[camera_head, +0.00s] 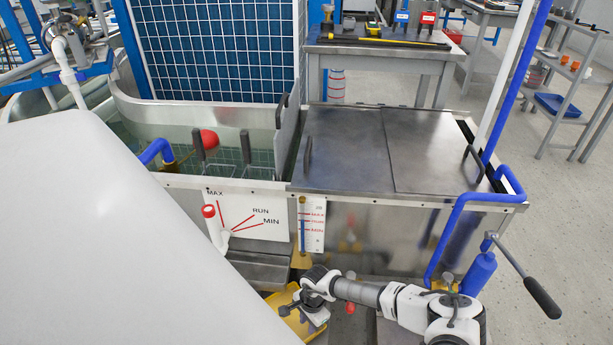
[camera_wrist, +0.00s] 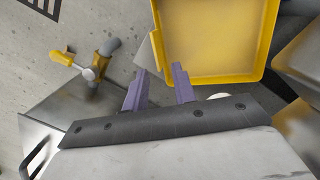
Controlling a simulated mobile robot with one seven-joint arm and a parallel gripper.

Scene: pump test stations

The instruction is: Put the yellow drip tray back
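The yellow drip tray (camera_head: 279,300) is low down in front of the metal tank, partly hidden behind my gripper and the large white shape at left. In the wrist view the tray (camera_wrist: 210,42) shows at upper middle, its hollow face and raised rim toward the camera. My gripper (camera_head: 308,312) is at the tray's right side in the head view. In the wrist view its two purple fingers (camera_wrist: 160,72) are apart, near the tray's lower left corner. I cannot tell whether the rim lies between the fingers or they touch it.
The steel-topped tank (camera_head: 350,150) stands above and behind. A yellow-handled valve (camera_wrist: 88,66) is left of the fingers in the wrist view. A blue cylinder (camera_head: 478,273) and a black-gripped lever (camera_head: 542,298) stand to the right.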

